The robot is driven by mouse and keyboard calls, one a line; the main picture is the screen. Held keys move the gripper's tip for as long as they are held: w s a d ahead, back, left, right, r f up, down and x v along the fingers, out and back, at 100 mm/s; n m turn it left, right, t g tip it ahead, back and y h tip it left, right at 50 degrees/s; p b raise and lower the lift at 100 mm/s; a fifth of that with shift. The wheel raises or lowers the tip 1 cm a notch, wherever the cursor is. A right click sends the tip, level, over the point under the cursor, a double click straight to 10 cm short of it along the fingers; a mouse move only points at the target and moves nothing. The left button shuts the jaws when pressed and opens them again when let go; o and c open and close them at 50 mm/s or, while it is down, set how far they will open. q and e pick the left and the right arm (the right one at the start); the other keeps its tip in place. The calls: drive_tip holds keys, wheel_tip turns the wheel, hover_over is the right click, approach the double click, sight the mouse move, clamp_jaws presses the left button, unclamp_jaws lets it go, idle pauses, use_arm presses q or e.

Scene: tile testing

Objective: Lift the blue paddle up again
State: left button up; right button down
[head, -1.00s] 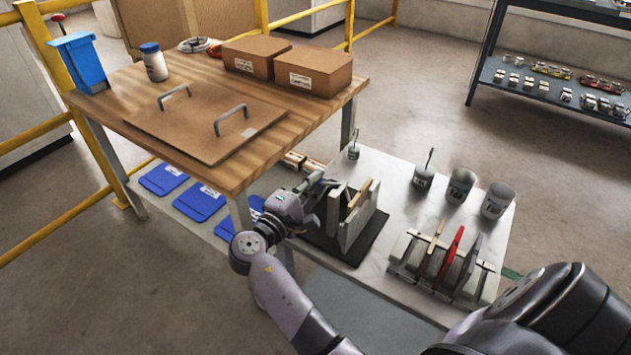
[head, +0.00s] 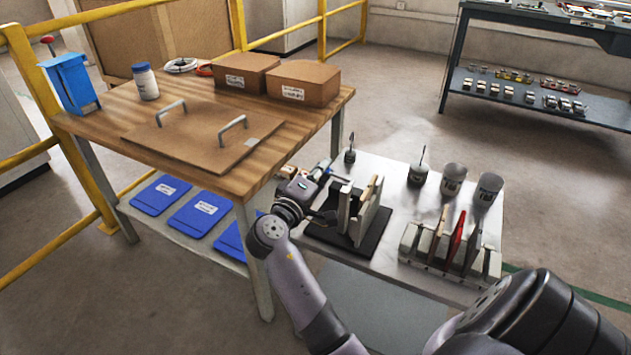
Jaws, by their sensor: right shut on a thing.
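My right gripper (head: 329,179) is at the left side of the upright pale plates (head: 357,225), which stand on a dark mat (head: 372,243). It is shut on the blue paddle (head: 326,168). I cannot tell whether the paddle touches the plates or the mat. A wooden strip (head: 369,190) leans at the plates' right side. My left gripper is not in view.
A rack (head: 410,240) with a red paddle (head: 456,238) stands on the low pale table (head: 395,180). Several grey pots (head: 453,180) line its back right. The wooden table (head: 100,125) rises close on the left, above blue trays (head: 200,214).

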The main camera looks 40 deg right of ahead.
drive_tip(key=shift+r+m+b, duration=0.3)
drive_tip(key=shift+r+m, duration=0.2)
drive_tip(key=shift+m, duration=0.2)
drive_tip(key=shift+r, duration=0.1)
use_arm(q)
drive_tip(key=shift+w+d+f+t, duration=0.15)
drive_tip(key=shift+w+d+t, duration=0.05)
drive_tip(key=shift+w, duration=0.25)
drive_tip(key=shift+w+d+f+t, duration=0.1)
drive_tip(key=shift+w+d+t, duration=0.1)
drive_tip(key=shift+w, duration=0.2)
use_arm(e)
drive_tip(key=shift+d+r+m, duration=0.1)
drive_tip(key=shift+m, duration=0.2)
drive_tip(key=shift+r, duration=0.1)
drive_tip(key=c, duration=1.8)
unclamp_jaws()
drive_tip(key=shift+s, duration=0.15)
drive_tip(key=shift+o, duration=0.2)
